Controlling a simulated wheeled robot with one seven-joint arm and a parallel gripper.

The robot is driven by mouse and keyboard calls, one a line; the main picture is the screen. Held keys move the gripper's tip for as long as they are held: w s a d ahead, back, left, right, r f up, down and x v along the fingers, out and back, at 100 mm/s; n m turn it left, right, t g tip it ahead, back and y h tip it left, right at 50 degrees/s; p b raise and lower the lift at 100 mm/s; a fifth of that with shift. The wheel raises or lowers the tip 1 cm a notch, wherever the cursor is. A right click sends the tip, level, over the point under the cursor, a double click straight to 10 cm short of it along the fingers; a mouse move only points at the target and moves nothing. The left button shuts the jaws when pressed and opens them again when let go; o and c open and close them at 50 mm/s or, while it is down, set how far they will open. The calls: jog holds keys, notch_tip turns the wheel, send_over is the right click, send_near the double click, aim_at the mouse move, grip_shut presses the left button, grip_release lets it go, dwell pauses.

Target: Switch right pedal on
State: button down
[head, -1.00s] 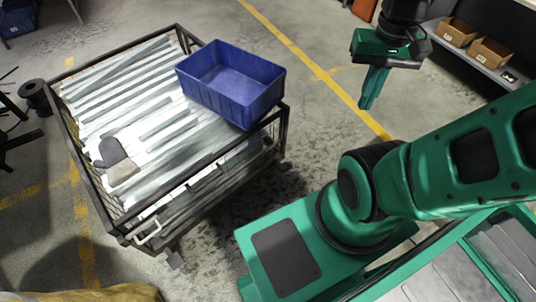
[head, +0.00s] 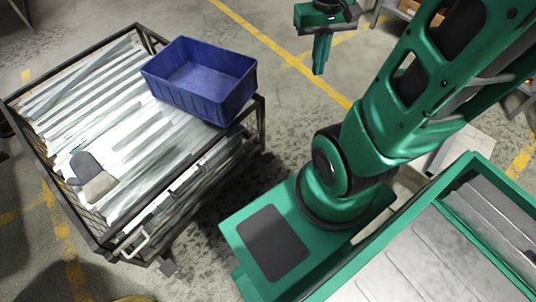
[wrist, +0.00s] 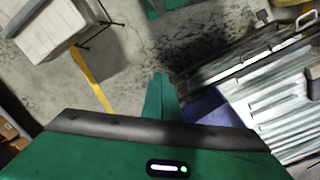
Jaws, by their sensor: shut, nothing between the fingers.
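A small grey pedal-like plate (head: 168,267) sticks out low at the near corner of the wire cart (head: 103,247) in the head view. I cannot tell whether it is pressed. No second pedal can be made out. My gripper (head: 319,70) hangs pointing down over the floor, beyond and to the right of the cart, well apart from the plate. Its green fingers are shut and empty; they also show in the wrist view (wrist: 160,78), over bare floor, with the cart to the right.
The cart holds long galvanized strips (head: 75,100), a dark and grey glove (head: 92,175) and a blue bin (head: 205,90) at its far right corner. A white handle (head: 133,247) is on its near side. Yellow lines (head: 290,55) cross the open floor on the right.

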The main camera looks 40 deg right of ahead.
jog(key=w+d+f+n, duration=0.2)
jog(key=w+d+f, duration=0.1)
jog(key=w+f, duration=0.8)
jog(key=n+t, duration=0.1)
jog(key=n, duration=0.5)
send_over(267, 158)
jog(key=w, duration=0.1)
notch_tip(267, 158, down, 45)
jog(key=shift+y, duration=0.4)
jog(key=shift+r, duration=0.1)
jog(key=f, duration=1)
jog(key=shift+w+a+f, duration=0.15)
jog(key=shift+w+f, duration=0.05)
jog(key=shift+w, duration=0.15)
jog(key=shift+s+f, duration=0.6)
jog(key=shift+f, duration=0.35)
jog(key=shift+s+d+f, duration=0.25)
jog(key=shift+f, duration=0.35)
